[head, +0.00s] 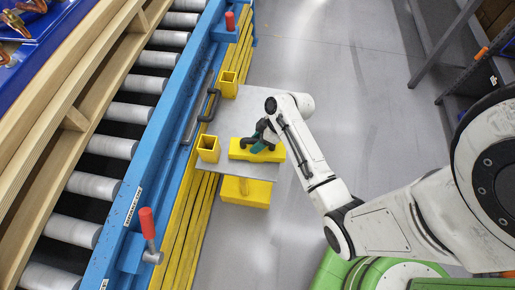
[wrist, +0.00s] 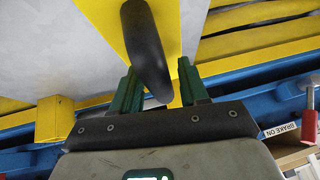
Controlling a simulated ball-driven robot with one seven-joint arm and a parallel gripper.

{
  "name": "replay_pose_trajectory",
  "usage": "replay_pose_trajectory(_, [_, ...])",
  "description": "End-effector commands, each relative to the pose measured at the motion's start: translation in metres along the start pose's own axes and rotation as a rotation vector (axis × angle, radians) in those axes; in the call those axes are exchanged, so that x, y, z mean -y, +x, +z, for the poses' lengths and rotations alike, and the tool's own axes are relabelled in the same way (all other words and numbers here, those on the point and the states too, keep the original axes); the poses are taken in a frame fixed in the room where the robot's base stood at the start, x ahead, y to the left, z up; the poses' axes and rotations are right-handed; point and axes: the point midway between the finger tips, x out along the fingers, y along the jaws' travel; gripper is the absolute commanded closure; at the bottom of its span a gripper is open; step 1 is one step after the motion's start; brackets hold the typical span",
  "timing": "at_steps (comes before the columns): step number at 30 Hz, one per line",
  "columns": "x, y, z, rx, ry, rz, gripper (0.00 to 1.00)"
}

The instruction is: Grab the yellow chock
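The yellow chock (head: 240,152) is a block with a black handle, lying on a grey plate (head: 228,115) beside the roller conveyor. My gripper (head: 262,140) is over it, with its dark fingers at the handle and partly covering the chock. In the wrist view the chock's yellow top (wrist: 115,22) and its curved black handle (wrist: 148,45) show. The handle reaches between the two green fingers of my gripper (wrist: 158,75). The fingers stand apart, with a gap between the handle and the right finger. I cannot tell whether the left finger touches the handle.
Two yellow square sockets (head: 229,84) (head: 208,143) stand on the plate near the blue conveyor rail (head: 160,105). Another yellow block (head: 245,192) shows just below the plate's near edge. A red-handled lever (head: 147,222) sticks up from the rail.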

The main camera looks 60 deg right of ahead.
Motion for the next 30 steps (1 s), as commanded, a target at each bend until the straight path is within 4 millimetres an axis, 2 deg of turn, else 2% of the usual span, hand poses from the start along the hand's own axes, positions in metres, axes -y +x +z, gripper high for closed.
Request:
replay_pose_trajectory(2, [0.0,-0.0002,0.0,0.0,0.0,0.0,0.64])
replay_pose_trajectory(13, [0.0,-0.0002,0.0,0.0,0.0,0.0,0.99])
replay_pose_trajectory(30, [-0.0003,-0.0008,-0.0005,-0.001,0.0,0.001,1.0])
